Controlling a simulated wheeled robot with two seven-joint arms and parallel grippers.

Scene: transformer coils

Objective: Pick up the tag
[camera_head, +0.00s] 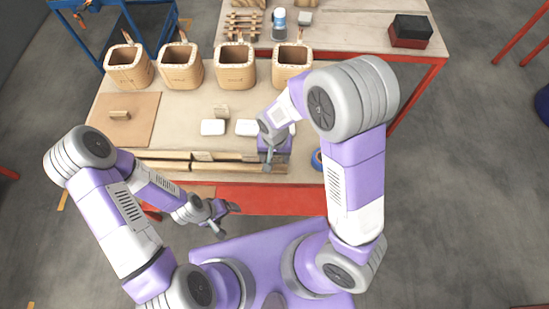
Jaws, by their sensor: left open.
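I cannot tell for sure which thing is the tag. A small pale piece (203,156) lies on the long dark and wooden bars (165,160) near the table's front edge. White rounded pieces (212,127) lie in a row behind the bars. My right gripper (268,160) points down over the right end of the bars, right of the pale piece; its fingers are too small to tell if they are apart, and its arm hides part of the table there. My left gripper (222,222) is open, in front of the table's front edge, apart from the bars.
Several wooden coil boxes (236,66) stand in a row across the table (187,100). A brown board (124,126) with a small block lies at the left. A blue tape roll (316,159) is at the right. Behind stand a bottle (279,24) and a black-red box (410,31).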

